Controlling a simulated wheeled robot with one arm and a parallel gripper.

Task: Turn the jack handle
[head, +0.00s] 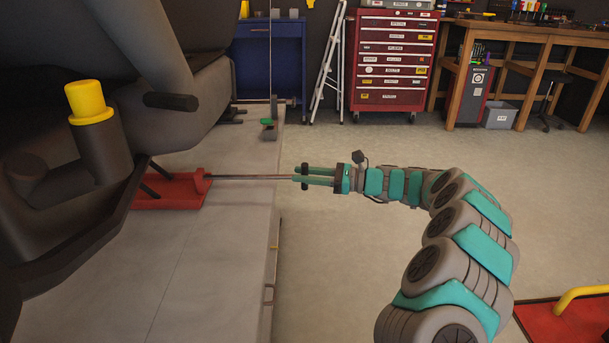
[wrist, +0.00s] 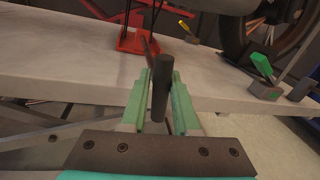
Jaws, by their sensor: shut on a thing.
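A red jack (head: 172,191) sits on the grey lift platform (head: 225,240) under the dark motorcycle. Its thin metal handle (head: 250,177) sticks out to the right, past the platform's edge. My gripper (head: 303,177) is shut on the handle's outer end, with green fingers on either side of it. In the wrist view the handle's dark grip (wrist: 162,88) stands between the fingers, and the red jack (wrist: 133,40) is beyond it. The part of the jack under the motorcycle is partly hidden.
The motorcycle (head: 150,60) overhangs the platform at the left. A green-tipped part (head: 267,122) stands near the platform's far edge. A red tool cabinet (head: 392,62), a ladder (head: 328,65) and a wooden bench (head: 520,40) stand at the back. The floor between is clear.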

